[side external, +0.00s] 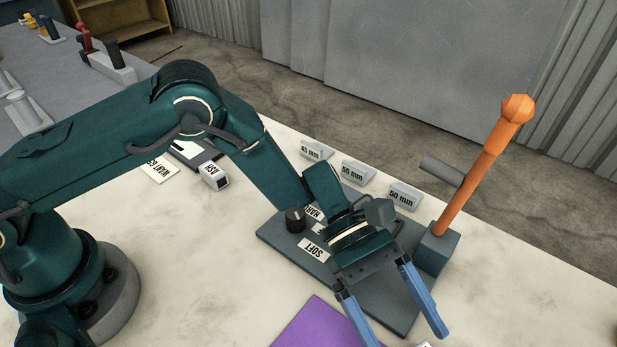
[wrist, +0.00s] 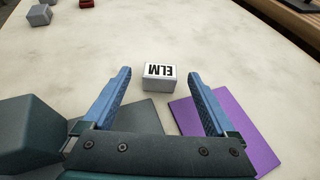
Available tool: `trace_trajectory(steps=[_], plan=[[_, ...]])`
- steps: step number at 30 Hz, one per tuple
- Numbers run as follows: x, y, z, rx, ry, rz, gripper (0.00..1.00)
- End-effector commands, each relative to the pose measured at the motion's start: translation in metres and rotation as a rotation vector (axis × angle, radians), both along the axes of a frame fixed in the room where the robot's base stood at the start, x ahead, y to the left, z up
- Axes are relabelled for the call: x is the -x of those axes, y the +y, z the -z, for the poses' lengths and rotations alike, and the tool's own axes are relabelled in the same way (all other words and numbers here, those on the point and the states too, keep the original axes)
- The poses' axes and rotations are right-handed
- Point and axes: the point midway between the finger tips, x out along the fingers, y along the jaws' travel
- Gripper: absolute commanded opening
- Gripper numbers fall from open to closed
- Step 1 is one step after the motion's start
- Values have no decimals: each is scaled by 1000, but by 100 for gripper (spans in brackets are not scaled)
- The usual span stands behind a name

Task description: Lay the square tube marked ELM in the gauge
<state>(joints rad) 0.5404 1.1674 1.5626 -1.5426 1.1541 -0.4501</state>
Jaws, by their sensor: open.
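The square tube marked ELM (wrist: 160,77) is a short white-topped block lying on the pale table. In the wrist view it sits ahead of my gripper (wrist: 161,76), centred between the fingertips in the picture; I cannot tell the height gap. In the side view only a sliver of it shows at the bottom edge. My gripper's blue fingers are spread wide with nothing between them. A dark fixture plate (side external: 275,238) with a black knob, HARD and SOFT labels and an orange lever (side external: 478,180) lies under my gripper. No part is marked as the gauge.
A purple sheet (side external: 312,325) lies beside the plate. A tube marked ASH (side external: 214,176) lies near a white card (side external: 158,171) behind my arm. Wedge labels 45 mm (side external: 316,150), 55 mm (side external: 357,172) and 50 mm (side external: 404,197) stand along the back. The upright orange lever is an obstacle.

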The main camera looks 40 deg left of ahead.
Motion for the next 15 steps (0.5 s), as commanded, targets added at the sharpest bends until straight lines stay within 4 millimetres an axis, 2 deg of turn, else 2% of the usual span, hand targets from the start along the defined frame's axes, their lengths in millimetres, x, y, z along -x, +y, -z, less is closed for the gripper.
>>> trace_trajectory(steps=[9,15], plan=[[15,-32,14,0,-3,4,91],[17,-38,17,-1,-3,2,91]])
